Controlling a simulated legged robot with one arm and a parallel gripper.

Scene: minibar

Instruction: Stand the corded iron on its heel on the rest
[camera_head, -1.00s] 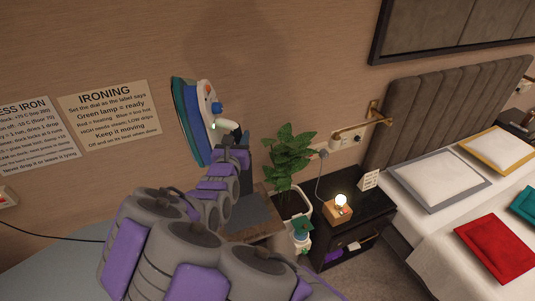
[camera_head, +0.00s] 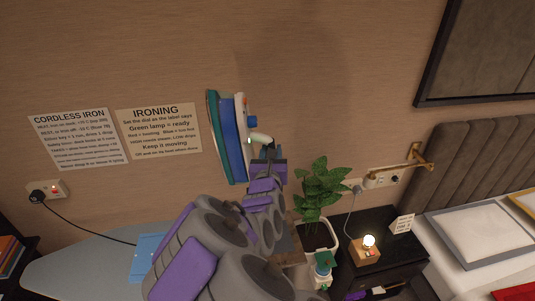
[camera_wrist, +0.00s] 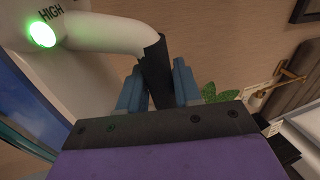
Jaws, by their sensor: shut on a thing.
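The iron (camera_head: 240,135) is held up in front of the wall, its long body near vertical, with a teal-and-blue sole side and a white body side. In the wrist view its white body (camera_wrist: 85,75) shows a lit green lamp and the word HIGH. My gripper (camera_head: 270,152) is shut on the dark part of the iron's handle (camera_wrist: 157,72). The gripper fingers (camera_wrist: 158,88) stand on both sides of that part. A brown and grey surface (camera_head: 290,246), perhaps the rest, shows below, mostly hidden by my arm.
The ironing board (camera_head: 75,275) lies below with a light blue item (camera_head: 147,257) on it. A black cord runs from a wall socket (camera_head: 47,190) behind my arm. A potted plant (camera_head: 320,185) and a nightstand with a lit lamp (camera_head: 368,242) stand to the right, before the bed.

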